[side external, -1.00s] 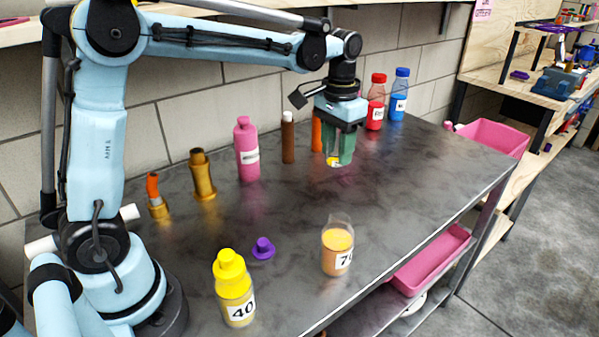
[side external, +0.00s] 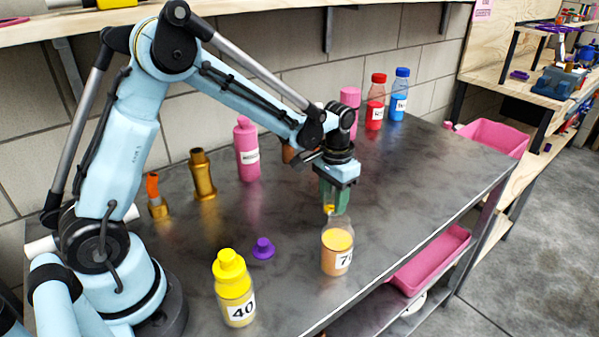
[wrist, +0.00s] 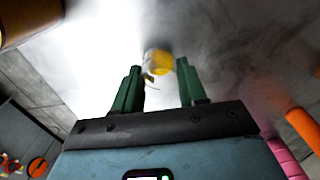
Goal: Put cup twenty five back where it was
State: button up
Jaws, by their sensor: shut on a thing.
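My gripper (side external: 333,207), with green fingers, is shut on a small clear cup with yellow contents (side external: 328,209). In the wrist view the cup (wrist: 158,62) shows between the fingertips (wrist: 161,75), with part of a pale label; its number cannot be read. In the side view the fingers hide most of the cup. It is above the grey table (side external: 285,290), just behind a larger clear cup with orange contents (side external: 337,258), whose label starts with 7. I cannot tell how high the held cup is.
A yellow bottle labelled 40 (side external: 234,290) and a purple stopper (side external: 263,249) stand front left. Brass-coloured (side external: 203,177) and pink (side external: 247,150) containers stand behind. Red (side external: 375,103) and blue (side external: 399,96) bottles stand at the back. The table's right part is clear.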

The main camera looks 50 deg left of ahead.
jog(key=shift+f, duration=0.5)
jog(key=o, duration=1)
jog(key=shift+f, duration=0.15)
jog(key=shift+o, duration=0.2)
notch_tip(320, 180, up, 12)
jog(key=s+t, duration=0.7)
jog(key=s, duration=0.7)
jog(key=shift+s+d+r, duration=0.25)
jog(key=shift+d+r, duration=0.15)
jog(key=shift+r, duration=0.05)
